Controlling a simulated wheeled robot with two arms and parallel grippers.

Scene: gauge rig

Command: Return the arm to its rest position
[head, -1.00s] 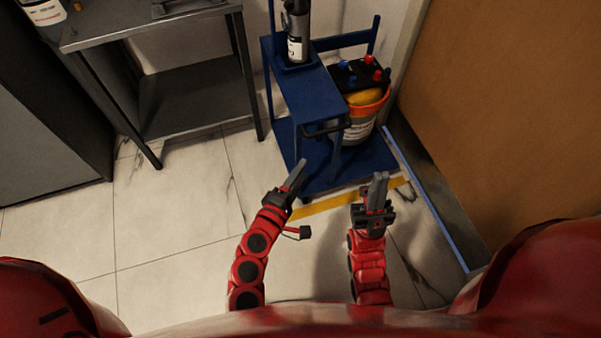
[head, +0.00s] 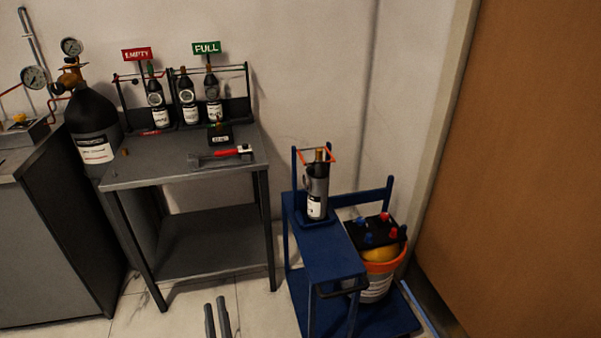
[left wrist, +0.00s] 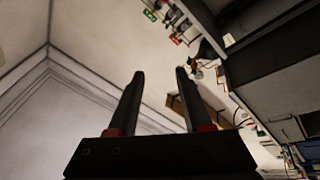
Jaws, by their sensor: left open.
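My left gripper (head: 217,318) shows only as two dark fingertips at the bottom edge of the head view, in front of the grey table and left of the blue cart. In the left wrist view my left gripper (left wrist: 158,85) is open, with two dark fingers apart and nothing between them. The wrist picture is turned sideways, with walls and ceiling at the left and the table area at the right. The rest of my left arm is hidden below the head view. My right gripper is not in view.
The grey table (head: 180,172) holds a red-handled tool (head: 222,153) and racks of small bottles under EMPTY (head: 137,54) and FULL (head: 206,48) signs. The blue cart (head: 335,262) carries a grey cylinder (head: 316,190).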

